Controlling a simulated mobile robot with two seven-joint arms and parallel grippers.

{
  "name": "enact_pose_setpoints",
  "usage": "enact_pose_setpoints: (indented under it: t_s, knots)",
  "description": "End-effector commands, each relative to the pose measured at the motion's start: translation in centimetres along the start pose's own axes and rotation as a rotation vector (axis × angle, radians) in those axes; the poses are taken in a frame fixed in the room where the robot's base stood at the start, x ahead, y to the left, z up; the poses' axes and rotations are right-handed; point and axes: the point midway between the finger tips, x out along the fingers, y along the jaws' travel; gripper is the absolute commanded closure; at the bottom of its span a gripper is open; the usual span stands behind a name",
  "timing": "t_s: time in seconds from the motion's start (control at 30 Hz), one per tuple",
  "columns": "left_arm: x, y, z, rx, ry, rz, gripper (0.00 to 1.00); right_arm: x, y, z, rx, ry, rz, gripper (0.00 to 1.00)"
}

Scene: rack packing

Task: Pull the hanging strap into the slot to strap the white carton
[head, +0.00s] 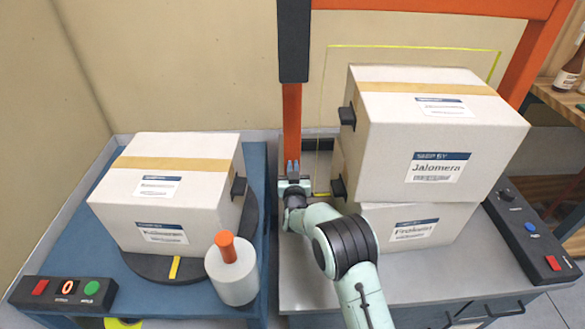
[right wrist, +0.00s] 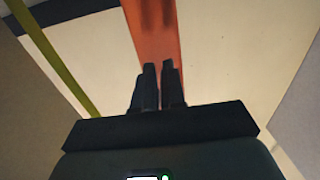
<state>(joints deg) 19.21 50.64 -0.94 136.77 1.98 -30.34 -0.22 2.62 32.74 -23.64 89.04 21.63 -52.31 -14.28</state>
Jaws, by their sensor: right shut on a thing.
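A white carton labelled Jalomera (head: 440,130) is stacked on another white carton (head: 415,222) inside an orange arch. A thin yellow-green strap (head: 420,47) runs above and behind the stack and down its left side. It also shows as a strip at the left of the right wrist view (right wrist: 50,55). My right gripper (head: 293,170) is left of the stack, in front of the arch's orange post (head: 291,120). Its fingers (right wrist: 160,85) are close together, shut on the strap; the held piece is hard to make out. The slot cannot be made out. My left gripper is out of view.
Another white carton (head: 165,195) sits on a dark turntable (head: 160,268) at the left, beside a white roll (head: 232,275) with an orange handle. Button panels stand at the front left (head: 65,291) and right (head: 530,232). A wooden shelf with bottles is at the far right.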

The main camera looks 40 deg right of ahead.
Motion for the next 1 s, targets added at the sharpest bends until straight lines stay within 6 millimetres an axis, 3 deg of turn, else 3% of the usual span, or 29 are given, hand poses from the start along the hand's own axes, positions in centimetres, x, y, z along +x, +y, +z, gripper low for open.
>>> enact_pose_setpoints:
  t_s: [0.13, 0.2, 0.23, 0.67, 1.0]
  knots:
    - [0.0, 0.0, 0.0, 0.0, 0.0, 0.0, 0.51, 0.0, 0.0, 0.1, 0.0, -0.003, -0.001, 1.0]
    - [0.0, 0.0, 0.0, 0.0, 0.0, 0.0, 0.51, 0.0, 0.0, 0.1, 0.0, -0.003, -0.001, 0.74]
    - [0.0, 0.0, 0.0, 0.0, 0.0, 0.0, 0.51, 0.0, 0.0, 0.1, 0.0, -0.003, -0.001, 0.69]
    - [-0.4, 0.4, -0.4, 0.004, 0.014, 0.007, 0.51, -1.0, 0.0, 0.0, 0.0, -0.004, 0.0, 0.69]
    - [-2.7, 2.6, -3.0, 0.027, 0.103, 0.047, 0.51, -7.7, -0.1, -0.2, 0.0, -0.005, -0.002, 0.69]
